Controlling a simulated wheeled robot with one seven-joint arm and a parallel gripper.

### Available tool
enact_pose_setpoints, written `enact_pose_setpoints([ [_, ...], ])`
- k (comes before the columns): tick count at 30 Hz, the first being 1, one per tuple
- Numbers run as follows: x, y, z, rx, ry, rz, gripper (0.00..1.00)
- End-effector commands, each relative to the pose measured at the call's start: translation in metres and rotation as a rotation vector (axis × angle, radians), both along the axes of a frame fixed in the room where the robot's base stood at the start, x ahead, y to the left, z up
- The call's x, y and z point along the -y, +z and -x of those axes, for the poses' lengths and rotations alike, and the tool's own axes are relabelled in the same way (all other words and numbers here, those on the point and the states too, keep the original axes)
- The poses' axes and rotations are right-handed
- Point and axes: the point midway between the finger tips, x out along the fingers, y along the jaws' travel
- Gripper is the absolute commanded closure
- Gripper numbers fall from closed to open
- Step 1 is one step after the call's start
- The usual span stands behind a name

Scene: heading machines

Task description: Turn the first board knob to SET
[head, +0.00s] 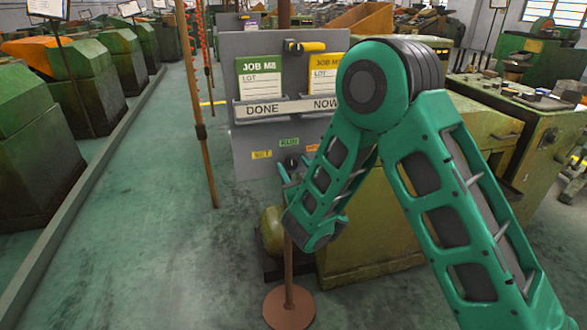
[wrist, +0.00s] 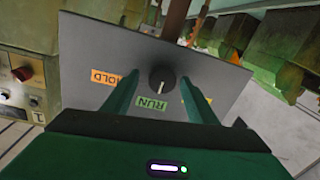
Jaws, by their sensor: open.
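The black round knob (wrist: 162,78) sits on the grey board (wrist: 88,62), between my gripper's spread fingertips in the wrist view. Its white pointer line points at the green RUN label (wrist: 152,103). The orange HOLD label (wrist: 114,78) is at left; an orange-yellow label (wrist: 196,101) at right is partly hidden by a finger, its text unreadable. My gripper (wrist: 160,80) is open, with a finger on each side of the knob; I cannot tell whether they touch it. In the head view the knob (head: 291,162) shows below the green label, with a yellow label (head: 262,154) left.
Above the knob, the board holds two JOB M8 cards (head: 260,72) in DONE and NOW holders, below a yellow-handled part (head: 313,46). A brown post (head: 289,290) on a round base stands in front. Green machines stand at right; open floor (head: 150,230) lies left.

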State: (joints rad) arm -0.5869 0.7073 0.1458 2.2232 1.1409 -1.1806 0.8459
Motion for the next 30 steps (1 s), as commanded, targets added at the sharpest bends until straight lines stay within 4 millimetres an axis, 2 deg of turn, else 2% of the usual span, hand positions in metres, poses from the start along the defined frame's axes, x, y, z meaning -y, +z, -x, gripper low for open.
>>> enact_pose_setpoints([
  [14, -0.0024, 0.0005, -0.0044, 0.001, 0.002, 0.001, 0.47],
  [19, -0.0023, 0.0004, -0.0044, 0.001, 0.002, 0.001, 0.86],
  [20, -0.0022, 0.0004, -0.0044, 0.001, 0.002, 0.001, 0.89],
  [30, -0.0011, 0.0003, -0.0047, 0.01, 0.001, 0.036, 0.89],
])
